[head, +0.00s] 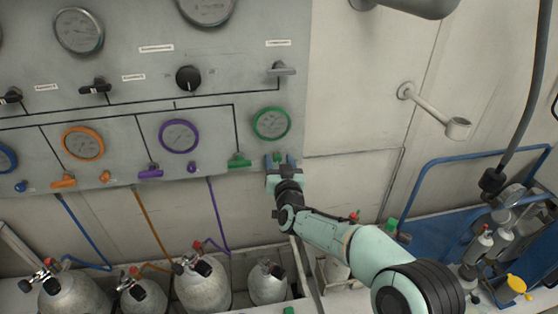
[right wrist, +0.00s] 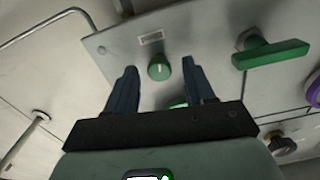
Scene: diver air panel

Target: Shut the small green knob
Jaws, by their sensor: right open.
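The small green knob (right wrist: 159,67) is round with a pale pointer line and sits on the grey panel, below a small white label in the right wrist view. My right gripper (right wrist: 160,70) is open, one dark finger on each side of the knob, with gaps on both sides. Whether the fingertips reach as deep as the knob I cannot tell. In the head view my right gripper (head: 280,158) is at the panel's lower right corner and mostly hides the knob. My left gripper is not in view.
A green lever handle (head: 239,160) is close to the left of my gripper, and a green-rimmed gauge (head: 271,124) is just above. A purple lever (head: 150,173) is farther left. Gas cylinders (head: 203,286) stand below. A wall bracket (head: 435,112) sticks out at right.

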